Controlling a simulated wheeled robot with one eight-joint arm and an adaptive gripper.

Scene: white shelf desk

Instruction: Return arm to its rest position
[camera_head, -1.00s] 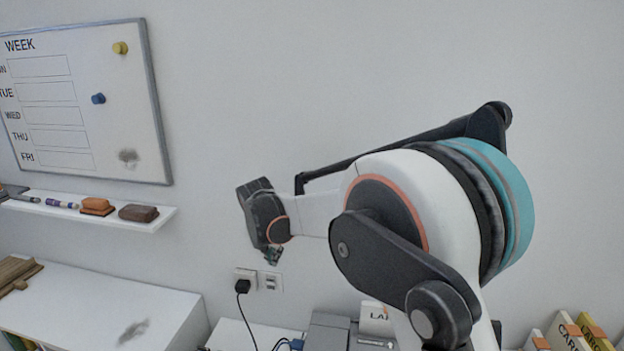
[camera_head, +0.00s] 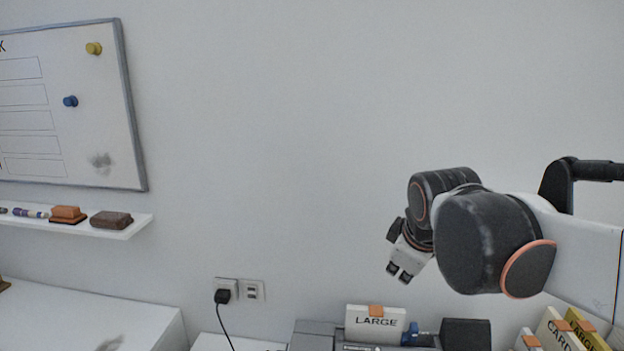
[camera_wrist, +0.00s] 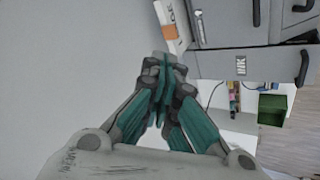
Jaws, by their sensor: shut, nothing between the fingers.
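My arm is in the right half of the head view, bent in front of the wall, with its far end turned downward. My gripper (camera_head: 400,274) hangs at that end, well above the desk and to the left of the arm's dark joint. In the wrist view my gripper (camera_wrist: 163,66) shows its teal and grey fingers drawn together at the tips. It is shut and holds nothing. The base and lower arm are out of view.
Several boxes (camera_head: 560,330) stand at the lower right. A wall socket (camera_head: 240,290), a shelf (camera_head: 130,232) and a whiteboard (camera_head: 125,110) are at left. The wall between is clear.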

